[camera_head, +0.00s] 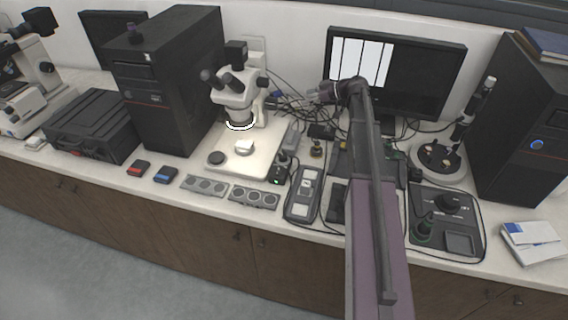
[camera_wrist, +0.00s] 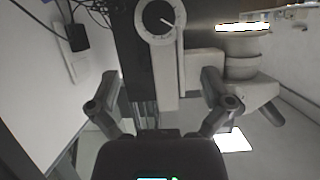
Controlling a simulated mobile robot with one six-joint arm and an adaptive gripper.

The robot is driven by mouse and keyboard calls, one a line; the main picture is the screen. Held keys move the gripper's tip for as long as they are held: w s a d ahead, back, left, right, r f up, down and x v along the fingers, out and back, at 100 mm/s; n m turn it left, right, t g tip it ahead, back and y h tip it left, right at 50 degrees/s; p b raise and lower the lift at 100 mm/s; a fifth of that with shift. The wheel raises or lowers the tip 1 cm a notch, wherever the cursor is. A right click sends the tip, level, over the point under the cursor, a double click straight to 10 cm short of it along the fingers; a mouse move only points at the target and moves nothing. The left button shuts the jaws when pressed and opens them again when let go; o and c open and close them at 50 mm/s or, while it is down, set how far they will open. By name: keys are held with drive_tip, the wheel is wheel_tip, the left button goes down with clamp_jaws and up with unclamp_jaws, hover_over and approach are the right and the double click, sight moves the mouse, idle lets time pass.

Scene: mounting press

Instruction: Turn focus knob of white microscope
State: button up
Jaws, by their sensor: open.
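The white microscope (camera_head: 236,92) stands left of centre in the head view, on a pale base plate, with dark eyepieces and a lit ring under its head. A dark knob (camera_head: 263,82) shows on its right side. In the wrist view a round black knob with a white pointer line (camera_wrist: 160,18) sits at the top on a pale column, beyond the fingers. My gripper (camera_head: 314,95) is to the right of the microscope, apart from it.
A black computer tower (camera_head: 168,80) stands left of the microscope, a monitor (camera_head: 425,75) behind my arm. Cables (camera_head: 285,100) lie between microscope and monitor. Control boxes (camera_head: 303,195) crowd the bench front. Another microscope (camera_head: 35,85) is at far left.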

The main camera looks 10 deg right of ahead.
drive_tip(key=s+a+f+m+g+h, duration=0.2)
drive_tip(key=s+a, duration=0.2)
drive_tip(key=s, duration=0.3)
drive_tip(key=s+a+f+m+g+h+p, duration=0.1)
drive_tip(key=s+a+f+m+g+h, duration=0.1)
drive_tip(key=s+a, duration=0.3)
drive_tip(key=s+a+f+m+g+h+p, duration=0.1)
drive_tip(key=s+a+f+m+g+h, duration=0.1)
drive_tip(key=s, duration=0.8)
drive_tip(key=shift+s+a+f+m+h, duration=0.1)
drive_tip(key=shift+a+f+m+h, duration=0.4)
drive_tip(key=shift+a, duration=0.4)
drive_tip(key=shift+s+a+f+m+h, duration=0.1)
drive_tip(key=shift+a+f+m+h, duration=0.25)
drive_tip(key=shift+a+f, duration=0.35)
drive_tip(key=shift+s+a+m+h, duration=0.25)
drive_tip(key=shift+s, duration=0.55)
drive_tip(key=s+m+h, duration=0.1)
drive_tip(key=s, duration=0.1)
drive_tip(key=s+h, duration=0.1)
drive_tip(key=s, duration=0.2)
drive_tip(key=s+m+h, duration=0.1)
drive_tip(key=s, duration=0.1)
drive_tip(key=shift+s+f+m+g, duration=0.3)
drive_tip(key=shift+s+f+g, duration=0.05)
drive_tip(key=shift+g, duration=0.05)
drive_tip(key=shift+s, duration=0.15)
idle(1.7)
